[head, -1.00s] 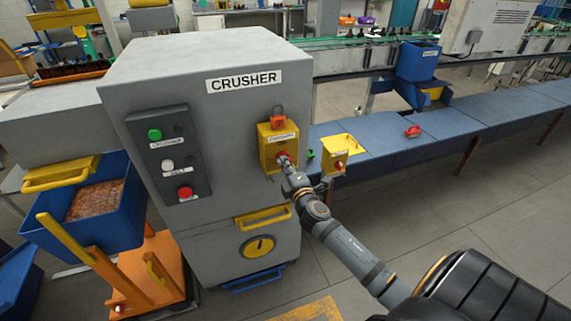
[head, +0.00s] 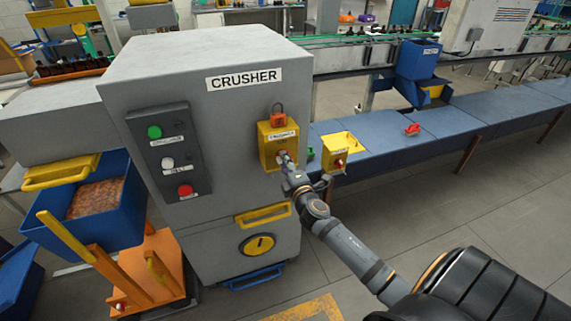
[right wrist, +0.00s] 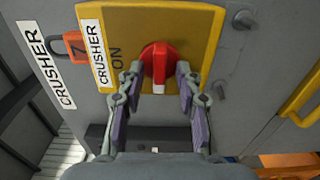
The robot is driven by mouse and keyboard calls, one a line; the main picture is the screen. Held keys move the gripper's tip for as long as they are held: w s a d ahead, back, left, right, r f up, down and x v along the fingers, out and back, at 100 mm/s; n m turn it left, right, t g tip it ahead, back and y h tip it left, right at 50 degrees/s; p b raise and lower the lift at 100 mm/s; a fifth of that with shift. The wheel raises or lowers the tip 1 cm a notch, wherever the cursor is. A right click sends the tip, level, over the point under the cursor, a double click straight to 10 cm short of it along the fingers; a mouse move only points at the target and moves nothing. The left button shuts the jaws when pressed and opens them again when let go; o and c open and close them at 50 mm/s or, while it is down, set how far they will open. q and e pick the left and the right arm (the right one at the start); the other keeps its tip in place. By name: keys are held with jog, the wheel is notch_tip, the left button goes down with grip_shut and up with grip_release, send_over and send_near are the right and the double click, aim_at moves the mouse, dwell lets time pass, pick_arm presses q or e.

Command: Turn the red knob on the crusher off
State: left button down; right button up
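The grey crusher (head: 222,115) fills the middle of the head view. Its yellow switch box (head: 266,151) is on the right of the front face, with an orange padlock (head: 278,119) above it. The red knob (right wrist: 159,64) shows in the right wrist view on the yellow plate (right wrist: 205,22), beside the word ON, its white mark pointing down in that picture. My right gripper (right wrist: 160,70) has one finger on each side of the knob, with gaps visible beside its raised bar. In the head view the right gripper (head: 285,160) largely hides the knob. My left gripper is out of view.
A dark button panel (head: 168,152) with green, white and red buttons is on the crusher's left. A second yellow box (head: 341,145) with a red knob stands close right of my wrist, by the blue conveyor (head: 385,140). A blue bin (head: 130,225) is at left.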

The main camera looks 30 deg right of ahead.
jog(key=v, duration=1.2)
jog(key=s+d+f+m+g+h, duration=0.1)
jog(key=d+f+m+g, duration=0.15)
jog(key=f, duration=0.65)
jog(key=s+d+f+m+g, duration=0.1)
jog(key=d+f+g, duration=0.15)
jog(key=f, duration=0.55)
jog(key=s+f+m+g, duration=0.1)
jog(key=s+f+g, duration=0.15)
jog(key=f, duration=0.45)
jog(key=s+d+f+m+g, duration=0.1)
jog(key=s+f+m, duration=0.1)
jog(key=s+f, duration=0.3)
jog(key=s+f+m+g, duration=0.1)
jog(key=s+f, duration=0.1)
jog(key=f, duration=0.6)
jog(key=s+a+f+m+g+y, duration=0.2)
jog(key=s+a+f, duration=0.4)
jog(key=s+f, duration=0.3)
jog(key=s+a+f+m+g+y, duration=0.2)
jog(key=s+a+f+m+g, duration=0.3)
jog(key=s+f, duration=0.4)
jog(key=s, duration=0.7)
jog(key=shift+s+a+f+m, duration=0.3)
jog(key=shift+a+m, duration=0.05)
